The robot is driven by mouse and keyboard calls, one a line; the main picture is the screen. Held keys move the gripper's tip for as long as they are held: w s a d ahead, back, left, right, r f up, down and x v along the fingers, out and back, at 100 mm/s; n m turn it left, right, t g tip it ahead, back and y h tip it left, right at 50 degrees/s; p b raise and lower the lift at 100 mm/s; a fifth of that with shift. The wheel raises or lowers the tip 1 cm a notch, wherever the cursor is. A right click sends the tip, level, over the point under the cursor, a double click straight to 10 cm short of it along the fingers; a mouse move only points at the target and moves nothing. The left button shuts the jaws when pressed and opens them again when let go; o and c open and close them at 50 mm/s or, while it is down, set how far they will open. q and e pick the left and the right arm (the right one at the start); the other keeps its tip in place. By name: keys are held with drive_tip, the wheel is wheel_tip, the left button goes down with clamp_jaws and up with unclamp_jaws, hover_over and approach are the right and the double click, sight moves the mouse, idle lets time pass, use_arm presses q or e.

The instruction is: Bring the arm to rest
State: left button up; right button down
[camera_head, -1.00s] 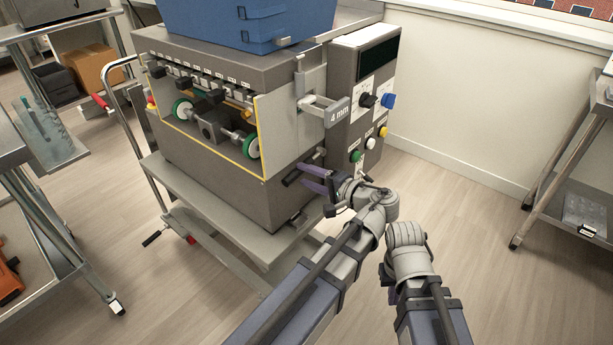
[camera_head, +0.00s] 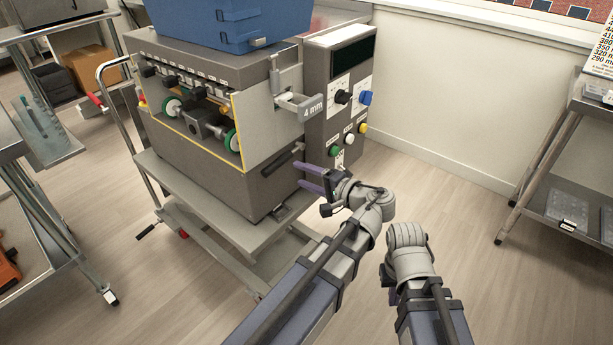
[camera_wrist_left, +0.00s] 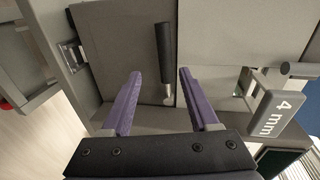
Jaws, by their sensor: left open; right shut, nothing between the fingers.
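My left gripper (camera_head: 312,179) is open and empty, its two purple fingers pointing at the lower right side of the depositor machine (camera_head: 215,175). A dark bar handle (camera_head: 283,160) on the machine's side lies ahead of the fingers, apart from them. In the left wrist view, this handle (camera_wrist_left: 166,55) stands beyond and between the open fingers (camera_wrist_left: 158,105). My right gripper (camera_head: 390,280) is mostly hidden behind its own wrist; only a bit of purple shows, away from the machine.
A plate marked 4 mm (camera_head: 300,105) sticks out above my left gripper. The button panel (camera_head: 340,100) is behind it. A blue bin (camera_head: 235,25) sits on the machine. Shelf carts stand at left (camera_head: 55,225) and right (camera_head: 545,190). Floor (camera_head: 450,190) between is clear.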

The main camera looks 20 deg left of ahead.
use_arm(q)
drive_tip(key=shift+s+d, duration=0.15)
drive_tip(key=shift+d, duration=0.15)
use_arm(e)
drive_tip(key=shift+s+d, duration=0.1)
drive_tip(key=shift+d, duration=0.2)
use_arm(q)
drive_tip(key=s+d+f+n+g+h, duration=0.1)
drive_tip(key=s+f+g+h, duration=0.1)
drive_tip(key=s+f+h, duration=0.45)
drive_tip(key=s+f+n+g+h, duration=0.2)
drive_tip(key=f+g+h, duration=0.15)
drive_tip(key=f, duration=0.65)
drive_tip(key=s+d+f+m+h, duration=0.15)
drive_tip(key=s+d, duration=0.25)
drive_tip(key=d, duration=0.4)
drive_tip(key=s+d+r+m+h, duration=0.1)
drive_tip(key=s+d+m+h, duration=0.15)
drive_tip(key=d, duration=0.45)
wheel_tip(320, 180, up, 27)
drive_tip(key=s+n+p, duration=0.1)
drive_tip(key=p, duration=2.6)
drive_tip(key=shift+d+g+y, duration=0.2)
drive_tip(key=shift+g+y, duration=0.1)
drive_tip(key=shift+g, duration=0.05)
use_arm(e)
wheel_tip(320, 180, up, 27)
drive_tip(key=shift+r, duration=0.2)
